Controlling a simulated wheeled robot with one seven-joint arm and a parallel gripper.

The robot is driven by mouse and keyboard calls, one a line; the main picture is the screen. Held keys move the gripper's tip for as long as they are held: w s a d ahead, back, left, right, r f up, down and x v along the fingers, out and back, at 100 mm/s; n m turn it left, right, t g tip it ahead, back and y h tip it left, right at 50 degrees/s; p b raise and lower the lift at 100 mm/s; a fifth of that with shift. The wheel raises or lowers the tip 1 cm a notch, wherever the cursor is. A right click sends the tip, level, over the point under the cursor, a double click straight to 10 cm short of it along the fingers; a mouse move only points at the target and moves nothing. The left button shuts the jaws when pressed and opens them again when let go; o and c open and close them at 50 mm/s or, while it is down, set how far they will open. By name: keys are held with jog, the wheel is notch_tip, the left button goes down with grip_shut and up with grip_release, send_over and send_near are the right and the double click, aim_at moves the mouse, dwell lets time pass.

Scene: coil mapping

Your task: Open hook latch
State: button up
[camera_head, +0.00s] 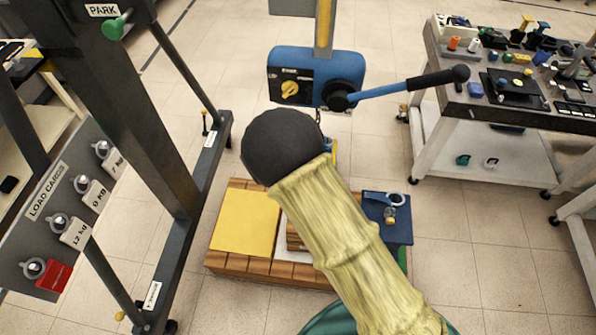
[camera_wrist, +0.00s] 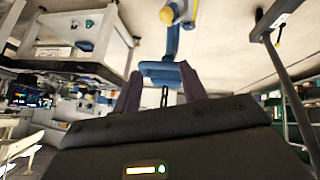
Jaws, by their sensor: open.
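My gripper (camera_wrist: 160,74) shows in the wrist view as two purple fingers set apart, open, with nothing seen clamped between them. In the head view it is hidden behind my arm. In the wrist view a blue part (camera_wrist: 173,42) lies beyond and between the fingers, with a thin dark strip (camera_wrist: 163,97) below. I cannot make out the hook or its latch.
A wooden platform with a yellow plate (camera_head: 245,222) and a blue box (camera_head: 388,228) is on the floor below. A dark frame with a load-cards panel (camera_head: 65,215) stands left. A cluttered workbench (camera_head: 430,60) stands right. Tiled floor (camera_head: 490,235) is clear at lower right.

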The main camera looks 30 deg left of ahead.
jog(key=v, duration=1)
jog(key=shift+s+r+p, duration=0.2)
jog(key=shift+p, duration=0.1)
jog(key=w+d+r+m+g+b, duration=0.1)
jog(key=w+d+r, duration=0.15)
jog(key=d, duration=0.45)
jog(key=w+d+r+m+g+y, duration=0.1)
jog(key=w+d+r, duration=0.1)
jog(key=w+d, duration=0.3)
jog(key=w+d+r+m+g+b, duration=0.1)
jog(key=w+d+r, duration=0.1)
jog(key=d, duration=0.6)
jog(key=s+d+r+m+g+h+b, duration=0.1)
jog(key=s+d, duration=0.4)
jog(key=d, duration=0.6)
jog(key=s+d+r+m+g+h+b, duration=0.1)
jog(key=s+d, duration=0.4)
jog(key=d, duration=0.6)
jog(key=shift+d+r+m, duration=0.25)
jog(key=shift+m, duration=0.55)
jog(key=shift+w, duration=0.15)
grip_shut()
jog(key=shift+w, duration=0.1)
